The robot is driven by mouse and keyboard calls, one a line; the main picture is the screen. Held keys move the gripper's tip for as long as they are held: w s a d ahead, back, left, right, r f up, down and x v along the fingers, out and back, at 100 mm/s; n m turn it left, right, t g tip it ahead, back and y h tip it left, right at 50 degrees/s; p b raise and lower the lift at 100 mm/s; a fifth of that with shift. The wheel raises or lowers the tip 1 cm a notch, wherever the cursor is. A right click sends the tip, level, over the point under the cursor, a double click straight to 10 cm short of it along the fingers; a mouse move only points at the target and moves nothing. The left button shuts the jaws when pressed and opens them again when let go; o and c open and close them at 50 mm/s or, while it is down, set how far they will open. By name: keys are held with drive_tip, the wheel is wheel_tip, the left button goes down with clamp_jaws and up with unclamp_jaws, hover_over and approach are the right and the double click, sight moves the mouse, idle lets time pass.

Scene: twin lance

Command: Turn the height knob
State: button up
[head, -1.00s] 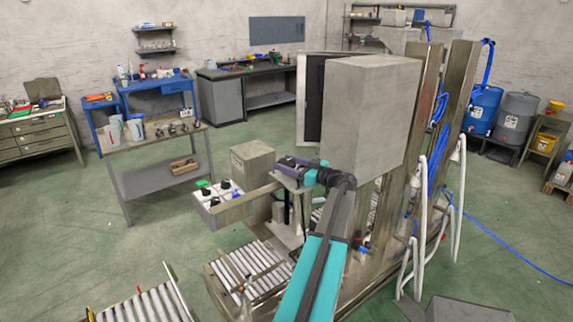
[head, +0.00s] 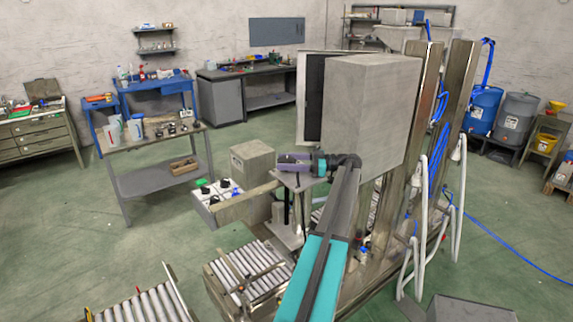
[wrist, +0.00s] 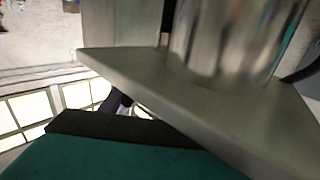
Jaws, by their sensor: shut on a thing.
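My gripper (head: 286,159) is at a small grey metal plate (head: 300,181) on the machine, beside the big grey box. In the wrist view the plate (wrist: 215,105) and a shiny metal cylinder (wrist: 235,40) fill much of the picture. A dark purple finger (wrist: 118,103) shows partly below the plate's edge. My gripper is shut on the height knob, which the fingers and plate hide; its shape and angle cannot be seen.
A white control box (head: 218,195) with several dark knobs stands left of the plate. A roller conveyor (head: 250,270) lies below. The large grey box (head: 365,110) is close to my wrist on the right. Open green floor lies to the left.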

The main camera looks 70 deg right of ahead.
drive_tip(key=shift+a+f+n+y, duration=0.1)
drive_tip(key=shift+f+n+y, duration=0.15)
drive_tip(key=shift+n+y, duration=0.25)
drive_tip(key=o, duration=0.8)
drive_tip(key=shift+s, duration=0.1)
drive_tip(key=shift+o, duration=1.4)
drive_tip(key=shift+r, duration=0.15)
